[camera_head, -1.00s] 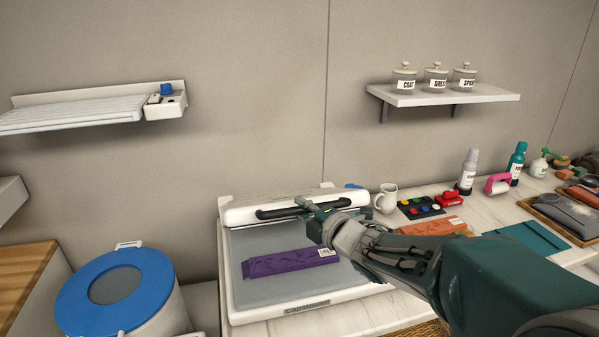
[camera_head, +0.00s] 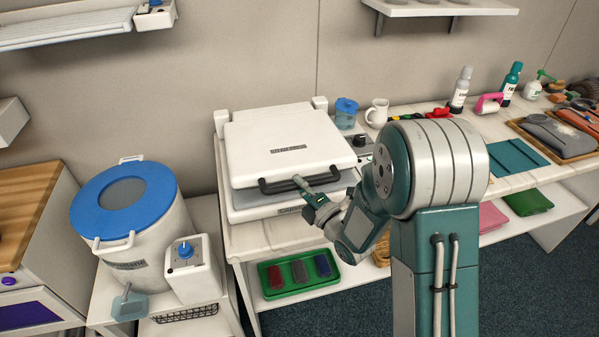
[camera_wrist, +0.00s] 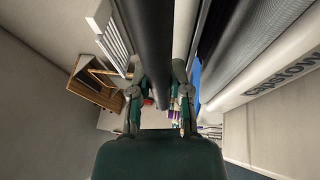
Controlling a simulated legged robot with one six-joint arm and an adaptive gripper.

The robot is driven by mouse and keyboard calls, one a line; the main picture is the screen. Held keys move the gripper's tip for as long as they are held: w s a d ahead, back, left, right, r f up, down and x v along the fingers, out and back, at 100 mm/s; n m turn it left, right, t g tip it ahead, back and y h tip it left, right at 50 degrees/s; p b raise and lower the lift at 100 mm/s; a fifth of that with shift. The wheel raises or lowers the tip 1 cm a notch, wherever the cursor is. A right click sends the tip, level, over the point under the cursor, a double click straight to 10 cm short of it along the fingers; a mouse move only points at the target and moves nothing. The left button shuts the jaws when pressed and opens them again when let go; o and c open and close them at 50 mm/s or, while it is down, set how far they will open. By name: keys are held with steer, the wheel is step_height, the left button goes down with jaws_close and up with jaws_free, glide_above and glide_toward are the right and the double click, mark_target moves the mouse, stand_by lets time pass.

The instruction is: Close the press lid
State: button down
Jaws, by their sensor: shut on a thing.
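The press lid (camera_head: 285,130) is white and lies swung far down over the white press base (camera_head: 255,213). A gap with a grey strip shows between lid and base at the front. The black bar handle (camera_head: 275,187) runs along the lid's front edge. My gripper (camera_head: 300,183) is shut on this handle, near its middle. In the wrist view the handle (camera_wrist: 148,35) runs as a dark bar between the two fingers of my gripper (camera_wrist: 160,85). The purple piece on the press bed is hidden under the lid.
A blue-lidded container (camera_head: 346,113) and a white jug (camera_head: 377,113) stand right of the press. A green tray (camera_head: 297,285) sits on the shelf below. A blue-lidded drum (camera_head: 130,240) stands at left. My arm fills the space right of the press front.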

step_height(320, 180, down, 2)
steer(key=shift+s+f, duration=0.1)
steer(key=shift+f, duration=0.1)
steer(key=shift+s+f, duration=0.1)
steer(key=shift+f, duration=0.15)
steer(key=c, duration=0.6)
jaws_free()
steer(key=shift+a, duration=0.1)
steer(key=shift+r, duration=0.1)
